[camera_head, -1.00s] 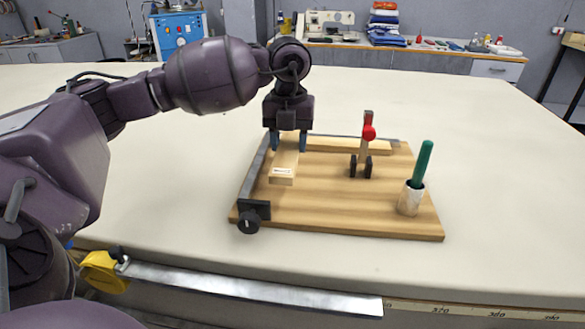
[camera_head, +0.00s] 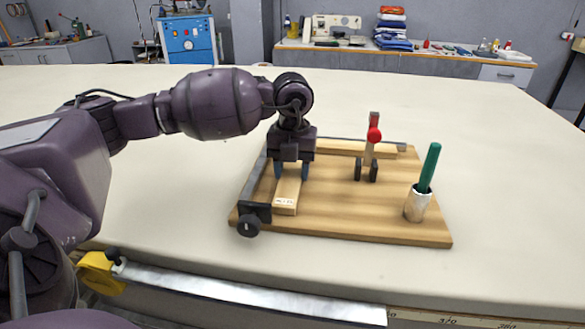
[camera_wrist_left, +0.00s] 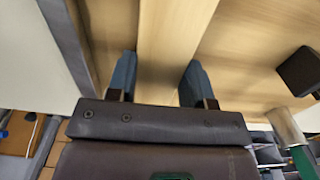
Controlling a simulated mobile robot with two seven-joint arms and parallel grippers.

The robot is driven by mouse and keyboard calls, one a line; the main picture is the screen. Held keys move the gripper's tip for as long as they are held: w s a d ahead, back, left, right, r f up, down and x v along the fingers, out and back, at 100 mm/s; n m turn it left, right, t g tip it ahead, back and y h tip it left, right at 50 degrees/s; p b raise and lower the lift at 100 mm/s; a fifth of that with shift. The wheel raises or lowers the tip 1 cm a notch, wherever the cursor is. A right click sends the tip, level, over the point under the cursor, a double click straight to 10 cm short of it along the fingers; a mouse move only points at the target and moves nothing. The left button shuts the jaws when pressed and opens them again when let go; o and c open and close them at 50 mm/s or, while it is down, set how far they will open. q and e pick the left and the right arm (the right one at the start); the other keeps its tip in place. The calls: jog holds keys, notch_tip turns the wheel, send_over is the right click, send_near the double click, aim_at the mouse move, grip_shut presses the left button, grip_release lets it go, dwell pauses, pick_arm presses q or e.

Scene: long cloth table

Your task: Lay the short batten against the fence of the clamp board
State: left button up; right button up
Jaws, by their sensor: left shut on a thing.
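The short batten (camera_head: 287,195) is pale wood with a small label on its near end. My left gripper (camera_head: 291,172) is shut on it from above, with a blue finger on each side. The batten also shows between the fingers in the left wrist view (camera_wrist_left: 172,45). It runs parallel to the metal fence strip (camera_head: 256,177) on the left of the clamp board (camera_head: 330,218), with a narrow gap of board between them. Its near end is low over the board, close to the black stop; I cannot tell whether it touches. My right gripper is out of view.
A longer batten (camera_head: 350,149) lies along the board's back strip. A black knob (camera_head: 248,225) projects at front left.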

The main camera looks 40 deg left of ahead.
aim_at(292, 172)
pick_arm(q)
jog(key=o, duration=1)
notch_tip(292, 172, up, 12)
jog(key=shift+r+p, duration=0.1)
jog(key=shift+p, duration=1)
